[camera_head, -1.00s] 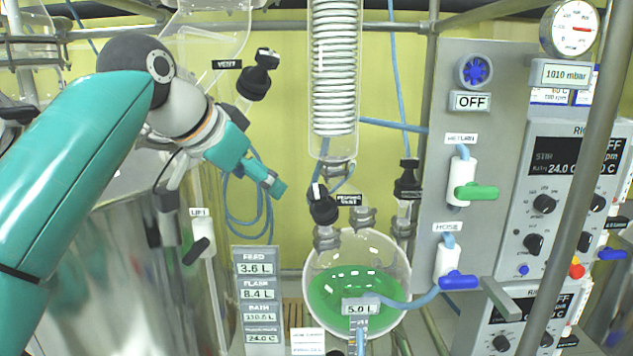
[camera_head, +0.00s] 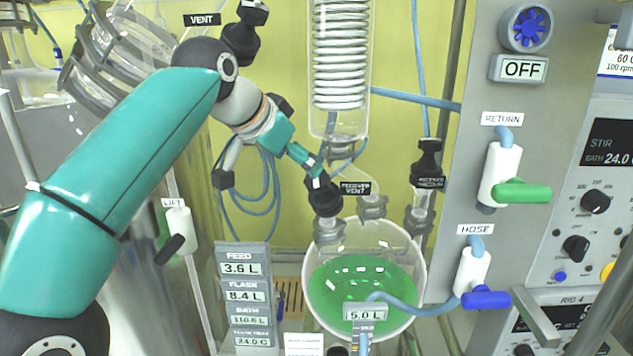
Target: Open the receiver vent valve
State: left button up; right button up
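The receiver vent valve is a black knob (camera_head: 324,199) on a glass neck at the upper left of the round receiver flask (camera_head: 415,262), which holds green liquid. A black tag (camera_head: 356,188) beside the knob reads "RECEIVER VENT". My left gripper (camera_head: 318,178) comes in from the upper left, and its teal fingertips are at the top of the knob. They seem to touch it, but I cannot tell whether they are closed around it. The knob's top is partly hidden by the fingertips. My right gripper is not in view.
The glass condenser coil (camera_head: 339,60) hangs just above and right of the gripper. A second black valve (camera_head: 427,163) stands to the right. The panel holds a green-handled return valve (camera_head: 502,175) and a blue-handled hose valve (camera_head: 472,280). A "VENT" valve (camera_head: 243,35) is at upper left.

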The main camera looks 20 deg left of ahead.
aim_at(314, 180)
pick_arm(q)
jog(key=x, duration=0.9)
jog(key=shift+w+f, duration=0.15)
jog(key=shift+f, duration=0.05)
jog(key=c, duration=1.1)
jog(key=shift+a, duration=0.15)
jog(key=shift+c, duration=0.3)
jog(key=shift+d, duration=0.2)
jog(key=shift+n, duration=0.4)
